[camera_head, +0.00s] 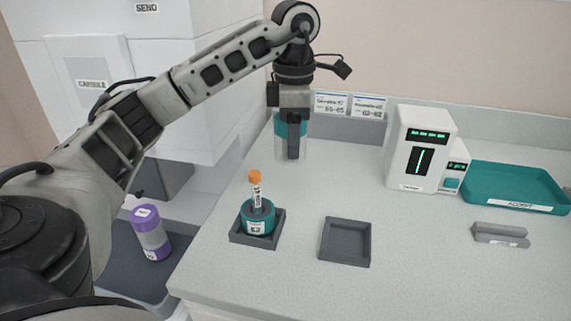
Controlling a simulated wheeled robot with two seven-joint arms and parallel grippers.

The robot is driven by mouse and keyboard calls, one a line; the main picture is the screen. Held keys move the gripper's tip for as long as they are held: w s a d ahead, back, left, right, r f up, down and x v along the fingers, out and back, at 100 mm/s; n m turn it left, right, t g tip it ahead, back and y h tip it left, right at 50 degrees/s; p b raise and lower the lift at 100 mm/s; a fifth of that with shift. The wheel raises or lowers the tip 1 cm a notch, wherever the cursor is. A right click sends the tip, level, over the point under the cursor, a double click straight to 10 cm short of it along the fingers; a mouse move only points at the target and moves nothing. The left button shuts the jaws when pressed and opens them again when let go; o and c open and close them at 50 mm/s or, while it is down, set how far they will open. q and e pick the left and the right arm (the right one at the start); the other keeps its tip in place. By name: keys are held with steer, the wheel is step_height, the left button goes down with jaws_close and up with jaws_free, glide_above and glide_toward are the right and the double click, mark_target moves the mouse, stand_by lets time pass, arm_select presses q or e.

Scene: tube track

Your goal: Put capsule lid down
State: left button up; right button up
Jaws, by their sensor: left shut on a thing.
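My left gripper (293,150) points down over the back left of the counter and is shut on the capsule lid (281,149). The lid is a clear cylinder with a teal top, partly hidden by the gripper fingers. I cannot tell whether its lower rim touches the counter. The teal capsule base (258,227) sits in a dark square holder (241,240) in front of the lid. A tube with an orange cap (256,187) stands upright in the base. My right gripper is not in view.
An empty dark square tray (345,262) lies right of the base. A white device (406,150) and a teal ACCEPT tray (480,193) stand at the right. A small grey rack (500,235) is in front of them. A purple capsule (152,236) stands lower left, off the counter.

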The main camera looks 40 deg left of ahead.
arm_select(q)
steer(key=w+a+f, duration=0.1)
steer(key=f, duration=0.1)
steer(key=w+a+f, duration=0.1)
steer(key=a+f, duration=0.1)
steer(key=w+a+f, duration=0.1)
steer(key=f, duration=0.1)
steer(key=shift+w+a, duration=0.25)
steer(key=shift+a, duration=0.15)
steer(key=shift+w+a+f, duration=0.1)
steer(key=shift+f, duration=1.9)
steer(key=o, duration=1.1)
steer(key=shift+c, duration=0.2)
steer(key=shift+r, duration=0.15)
step_height(320, 180, up, 12)
steer(key=p, duration=0.1)
